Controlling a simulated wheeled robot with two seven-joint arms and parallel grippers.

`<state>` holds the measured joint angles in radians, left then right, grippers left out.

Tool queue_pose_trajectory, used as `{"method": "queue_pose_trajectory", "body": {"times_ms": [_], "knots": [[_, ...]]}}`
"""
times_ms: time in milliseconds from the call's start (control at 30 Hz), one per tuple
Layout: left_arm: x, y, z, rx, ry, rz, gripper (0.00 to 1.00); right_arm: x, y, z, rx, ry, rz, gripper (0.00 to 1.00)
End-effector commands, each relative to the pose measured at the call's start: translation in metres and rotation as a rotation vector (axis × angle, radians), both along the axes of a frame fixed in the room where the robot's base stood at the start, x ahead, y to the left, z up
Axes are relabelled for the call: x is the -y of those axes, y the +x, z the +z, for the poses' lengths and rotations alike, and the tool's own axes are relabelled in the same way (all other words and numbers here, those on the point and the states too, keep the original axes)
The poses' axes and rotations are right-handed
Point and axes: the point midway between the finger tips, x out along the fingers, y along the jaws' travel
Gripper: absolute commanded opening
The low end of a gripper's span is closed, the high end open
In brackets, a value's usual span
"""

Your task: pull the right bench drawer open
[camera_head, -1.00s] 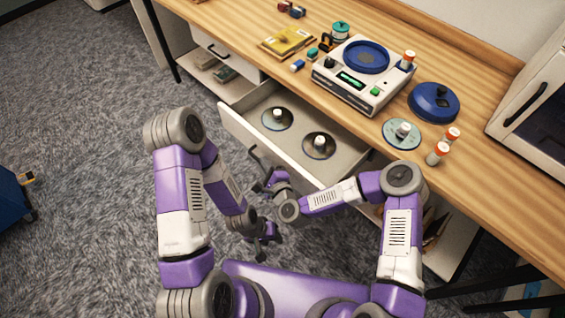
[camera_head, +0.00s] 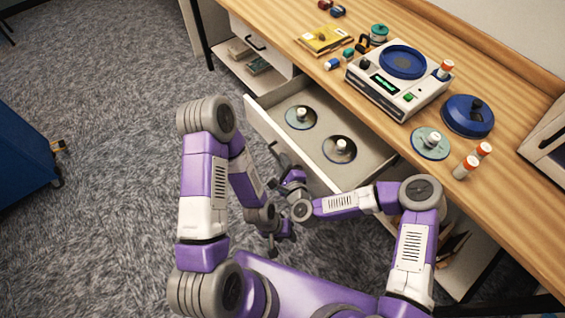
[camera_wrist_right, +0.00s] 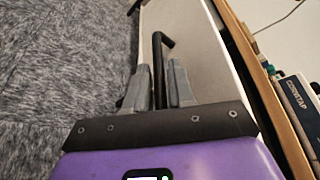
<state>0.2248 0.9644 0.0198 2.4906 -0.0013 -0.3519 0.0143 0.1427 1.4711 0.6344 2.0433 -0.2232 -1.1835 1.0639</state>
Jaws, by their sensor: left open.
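The right bench drawer (camera_head: 262,124) stands open, pulled well out from under the bench. Two discs with white knobs lie inside it. Its front panel also shows in the right wrist view (camera_wrist_right: 195,45). My right gripper (camera_head: 284,178) is at the drawer's black handle. In the right wrist view its two fingers (camera_wrist_right: 159,85) lie close on either side of the handle (camera_wrist_right: 158,55), shut on it. My left gripper (camera_head: 277,240) is open and empty, low over the carpet, below and apart from the drawer.
The wooden bench top (camera_head: 510,150) holds a device with a blue dish (camera_head: 403,62), a dark blue round lid (camera_head: 467,115) and white bottles with orange caps. A blue bin (camera_head: 25,140) stands at far left. Carpet between is clear.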

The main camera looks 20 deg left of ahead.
Motion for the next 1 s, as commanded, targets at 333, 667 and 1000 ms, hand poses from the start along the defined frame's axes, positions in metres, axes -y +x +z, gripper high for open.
{"method": "queue_pose_trajectory", "body": {"times_ms": [333,667,1000], "knots": [[0.000,0.000,0.010,0.000,0.000,0.000,0.43,0.026,-0.031,0.010,-0.003,0.000,0.000,0.23],[0.000,0.000,0.014,0.000,0.000,0.000,0.43,0.046,-0.056,0.016,0.000,0.000,-0.001,0.23],[0.000,0.000,0.014,0.000,0.000,0.000,0.43,0.047,-0.057,0.016,0.000,0.000,0.000,0.23]]}}
